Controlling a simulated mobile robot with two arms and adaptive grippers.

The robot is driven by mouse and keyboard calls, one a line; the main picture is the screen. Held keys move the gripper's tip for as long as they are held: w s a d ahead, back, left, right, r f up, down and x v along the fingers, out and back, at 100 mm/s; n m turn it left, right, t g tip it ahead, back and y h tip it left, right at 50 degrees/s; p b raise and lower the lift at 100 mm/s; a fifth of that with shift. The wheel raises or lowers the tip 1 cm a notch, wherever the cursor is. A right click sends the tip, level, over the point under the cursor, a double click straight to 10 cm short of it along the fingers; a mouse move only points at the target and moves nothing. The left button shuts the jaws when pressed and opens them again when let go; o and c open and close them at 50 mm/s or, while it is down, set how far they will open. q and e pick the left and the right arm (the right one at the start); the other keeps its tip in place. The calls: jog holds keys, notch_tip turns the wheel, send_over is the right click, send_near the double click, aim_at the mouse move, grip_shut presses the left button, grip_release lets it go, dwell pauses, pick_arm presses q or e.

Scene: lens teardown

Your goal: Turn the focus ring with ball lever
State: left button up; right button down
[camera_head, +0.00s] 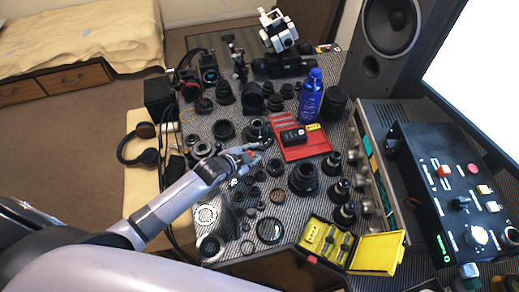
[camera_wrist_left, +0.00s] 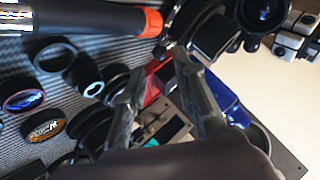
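My left gripper (camera_head: 252,152) is over the middle of the lens table, close to a dark lens part (camera_head: 257,130). In the wrist view the left gripper (camera_wrist_left: 162,65) shows two grey fingers apart, with nothing seen held between them. A large dark round part (camera_wrist_left: 205,35) is just beyond the fingertips; I cannot tell if they touch it. No ball lever can be made out, and I cannot tell which lens part carries the focus ring. My right gripper is not in view.
Many lenses and rings crowd the mat. A red tray (camera_head: 285,136), blue bottle (camera_head: 311,97) and open yellow case (camera_head: 376,254) stand to the right. In the wrist view a dark, orange-ended object (camera_wrist_left: 152,23) lies near the fingers. Headphones (camera_head: 126,149) lie left.

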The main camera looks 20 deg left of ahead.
aim_at(261, 149)
pick_arm(q)
jog(key=x, duration=0.4)
jog(key=shift+w+f, duration=0.2)
jog(key=shift+w+d+f, duration=0.15)
jog(key=shift+w, duration=0.05)
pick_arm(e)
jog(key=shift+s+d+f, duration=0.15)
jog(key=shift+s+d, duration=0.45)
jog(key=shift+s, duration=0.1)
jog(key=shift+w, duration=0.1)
pick_arm(q)
jog(key=c, duration=0.5)
grip_shut()
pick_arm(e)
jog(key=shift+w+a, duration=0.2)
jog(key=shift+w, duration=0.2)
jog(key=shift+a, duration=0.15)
